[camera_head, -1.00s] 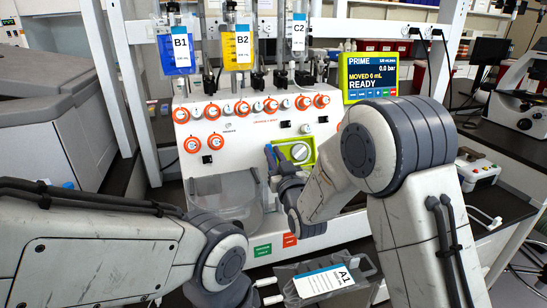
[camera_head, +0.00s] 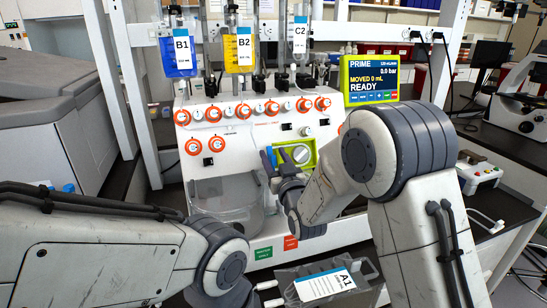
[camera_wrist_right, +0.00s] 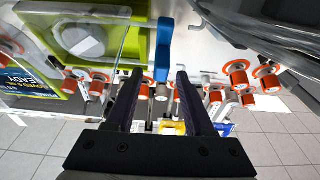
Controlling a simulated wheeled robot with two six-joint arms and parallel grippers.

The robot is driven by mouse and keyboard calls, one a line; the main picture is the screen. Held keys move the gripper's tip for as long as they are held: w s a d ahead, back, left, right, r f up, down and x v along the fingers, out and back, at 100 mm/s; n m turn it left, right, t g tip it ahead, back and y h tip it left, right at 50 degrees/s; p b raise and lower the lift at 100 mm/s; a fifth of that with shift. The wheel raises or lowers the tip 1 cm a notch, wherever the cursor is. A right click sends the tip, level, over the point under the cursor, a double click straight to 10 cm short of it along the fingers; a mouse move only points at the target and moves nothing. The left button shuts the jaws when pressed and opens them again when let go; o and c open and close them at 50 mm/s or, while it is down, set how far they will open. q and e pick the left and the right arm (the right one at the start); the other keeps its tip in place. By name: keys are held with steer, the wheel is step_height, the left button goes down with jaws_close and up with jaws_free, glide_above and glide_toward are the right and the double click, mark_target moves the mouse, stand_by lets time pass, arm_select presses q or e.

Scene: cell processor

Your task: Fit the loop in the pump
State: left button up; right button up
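The pump (camera_head: 301,153) is a lime-green housing with a white round rotor, set in the front of the white machine. It also shows at the upper left of the right wrist view (camera_wrist_right: 140,40), under a clear cover, with a blue bar (camera_wrist_right: 164,50) at its edge. My right gripper (camera_head: 278,168) is just left of and below the pump. In the wrist view its two dark fingers (camera_wrist_right: 160,78) are apart, with nothing seen held between them. I cannot make out the loop for certain in either view.
The white machine (camera_head: 235,136) carries several orange-ringed knobs. Bags B1 (camera_head: 181,50), B2 (camera_head: 240,48) and C2 (camera_head: 299,40) hang above it. Bag A1 (camera_head: 325,284) lies low in front. A screen (camera_head: 370,79) reads READY. A clear tub (camera_head: 228,198) stands left of the gripper.

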steer(key=b+v, duration=0.2)
steer(key=v, duration=0.8)
steer(key=shift+s+b, duration=0.25)
steer(key=shift+b, duration=0.1)
